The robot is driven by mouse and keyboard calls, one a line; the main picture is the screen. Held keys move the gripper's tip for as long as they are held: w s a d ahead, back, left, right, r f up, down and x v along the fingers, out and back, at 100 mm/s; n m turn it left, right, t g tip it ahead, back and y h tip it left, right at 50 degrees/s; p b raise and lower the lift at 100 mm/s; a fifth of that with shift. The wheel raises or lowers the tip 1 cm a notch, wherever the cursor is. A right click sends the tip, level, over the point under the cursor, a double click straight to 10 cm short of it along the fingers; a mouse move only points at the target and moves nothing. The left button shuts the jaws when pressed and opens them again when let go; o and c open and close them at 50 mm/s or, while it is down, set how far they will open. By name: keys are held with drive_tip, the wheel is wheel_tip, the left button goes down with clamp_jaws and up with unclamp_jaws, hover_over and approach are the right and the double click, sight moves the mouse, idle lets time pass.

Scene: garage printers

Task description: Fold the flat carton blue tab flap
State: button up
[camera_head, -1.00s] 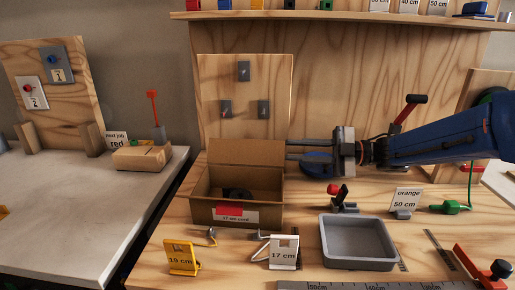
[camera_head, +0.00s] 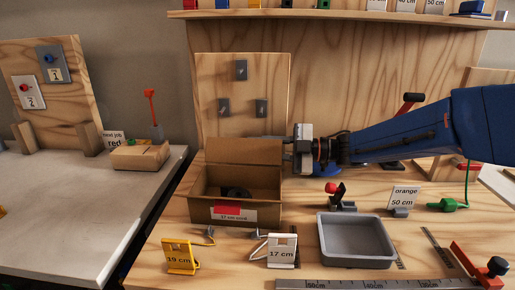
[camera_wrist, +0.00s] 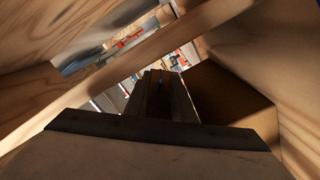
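The open brown carton (camera_head: 205,212) stands upright on the wooden bench, with a dark round thing inside. Its back flap (camera_head: 240,151) stands up. A red tab (camera_head: 227,209) and a white printed label are on its front; I cannot make out a blue tab on it. My gripper (camera_head: 276,147) reaches in from the right, level with the back flap's right end. Its two fingers look apart, but their tips are partly hidden by the flap, and contact is unclear. In the wrist view the fingers (camera_wrist: 162,95) point ahead beside a brown carton panel (camera_wrist: 230,100).
A grey tray (camera_head: 325,242) lies right of the carton. A yellow 19 cm stand (camera_head: 180,257) and a white 17 cm stand (camera_head: 282,251) are in front. A wooden board (camera_head: 212,80) with switches rises behind. A red-knobbed device (camera_head: 340,197) stands below my arm.

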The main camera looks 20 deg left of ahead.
clamp_jaws()
drive_tip(key=shift+w+f+m, duration=0.15)
drive_tip(key=shift+f+m, duration=0.1)
drive_tip(key=shift+m, duration=0.45)
unclamp_jaws()
drive_tip(key=v, duration=1.2)
